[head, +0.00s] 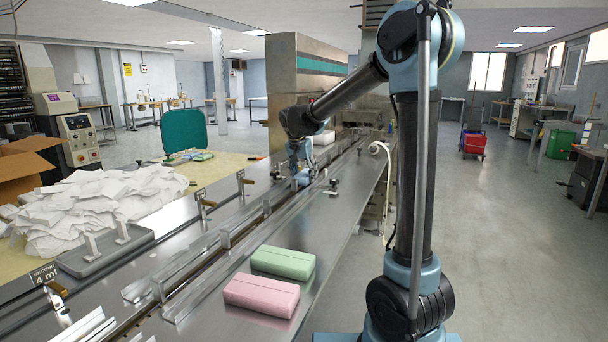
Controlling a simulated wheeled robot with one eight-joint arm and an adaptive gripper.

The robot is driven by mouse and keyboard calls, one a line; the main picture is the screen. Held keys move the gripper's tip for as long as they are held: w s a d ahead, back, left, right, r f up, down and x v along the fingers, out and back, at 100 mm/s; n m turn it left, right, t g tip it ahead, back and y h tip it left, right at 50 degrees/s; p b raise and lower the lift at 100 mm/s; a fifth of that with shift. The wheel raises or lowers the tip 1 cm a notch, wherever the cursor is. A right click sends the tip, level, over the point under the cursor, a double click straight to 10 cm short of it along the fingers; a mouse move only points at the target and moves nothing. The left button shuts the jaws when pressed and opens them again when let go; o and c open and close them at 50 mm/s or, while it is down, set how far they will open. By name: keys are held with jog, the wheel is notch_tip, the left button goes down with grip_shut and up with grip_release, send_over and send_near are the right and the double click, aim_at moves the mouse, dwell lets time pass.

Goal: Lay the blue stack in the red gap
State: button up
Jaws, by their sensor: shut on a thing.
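My gripper (300,171) is far down the conveyor channel, low over it, small in the head view. It is shut on a pale blue thing (304,180), which looks like the blue stack; arm parts and its small size hide most of its outline. I cannot tell whether it touches the channel floor. The conveyor channel (222,262) runs from the near left to the wrapper machine. I cannot make out a red gap in it. A pink stack (262,295) and a green stack (283,262) lie side by side on the steel table, apart from my gripper.
A white stack (323,138) sits beyond my gripper by the wrapper machine (297,75). Metal rails and small posts with knobs (241,183) line the channel. A heap of white cloths (95,205) and a grey tray (103,250) are at the left.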

jog(key=shift+s+f, duration=0.2)
jog(key=shift+f, duration=0.1)
jog(key=shift+c, duration=0.5)
jog(key=o, duration=1.2)
jog(key=shift+c, duration=0.2)
jog(key=shift+w, duration=0.1)
jog(key=shift+r, duration=0.15)
jog(key=shift+r, duration=0.25)
jog(key=v, duration=1.1)
